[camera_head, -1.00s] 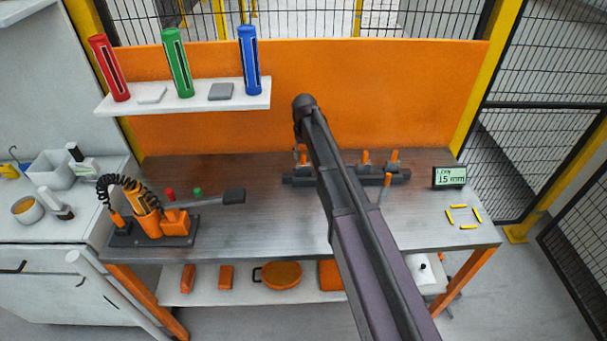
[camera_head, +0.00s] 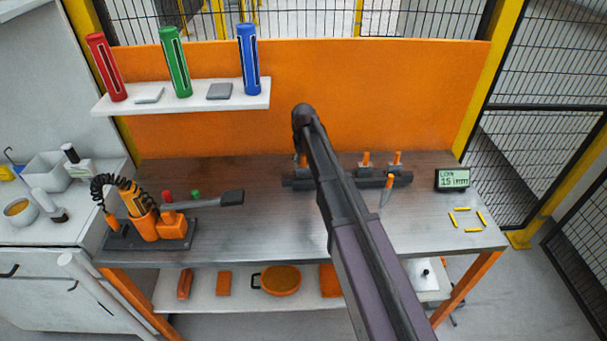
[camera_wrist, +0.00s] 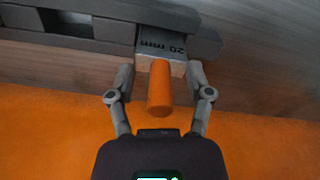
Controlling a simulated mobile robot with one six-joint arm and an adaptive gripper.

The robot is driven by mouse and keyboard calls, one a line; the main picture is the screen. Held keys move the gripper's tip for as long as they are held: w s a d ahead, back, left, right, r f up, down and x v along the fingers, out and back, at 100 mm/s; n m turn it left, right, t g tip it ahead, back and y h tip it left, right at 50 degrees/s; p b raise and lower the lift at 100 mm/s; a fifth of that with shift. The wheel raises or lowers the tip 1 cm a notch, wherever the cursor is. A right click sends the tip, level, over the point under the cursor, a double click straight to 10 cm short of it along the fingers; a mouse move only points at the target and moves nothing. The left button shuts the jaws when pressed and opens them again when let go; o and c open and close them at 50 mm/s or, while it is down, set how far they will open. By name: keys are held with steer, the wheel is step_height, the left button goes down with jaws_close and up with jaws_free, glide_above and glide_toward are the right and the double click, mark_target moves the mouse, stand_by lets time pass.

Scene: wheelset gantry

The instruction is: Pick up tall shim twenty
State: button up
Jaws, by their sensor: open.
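The tall shim twenty (camera_wrist: 163,46) is a grey block marked 20 with an orange handle, standing at one end of a dark rack (camera_wrist: 75,27) in the wrist view. My gripper (camera_wrist: 160,76) is open, with one finger on each side of the orange handle. No clear contact shows. In the head view my arm covers the gripper and much of the rack's left part. An orange handle (camera_head: 303,159) beside the arm there seems to be this shim's.
More orange-handled pieces (camera_head: 366,160) stand in the rack to the right. A display (camera_head: 453,179) reads 15 mm, near yellow marks (camera_head: 467,218) around bare bench. An orange tool holder (camera_head: 155,222) stands left. The orange back panel (camera_head: 400,100) rises close behind the rack.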

jaws_close()
steer(key=shift+r, duration=0.15)
stand_by(0.4)
step_height(320, 180, up, 3)
steer(key=p, duration=0.3)
steer(key=shift+r+p, duration=0.15)
steer(key=shift+p, duration=0.15)
steer(key=s+d+r+p, duration=0.1)
steer(key=s+d, duration=0.1)
steer(key=s, duration=1.3)
steer(key=shift+s+d+r, duration=0.2)
steer(key=shift+s+d, duration=0.2)
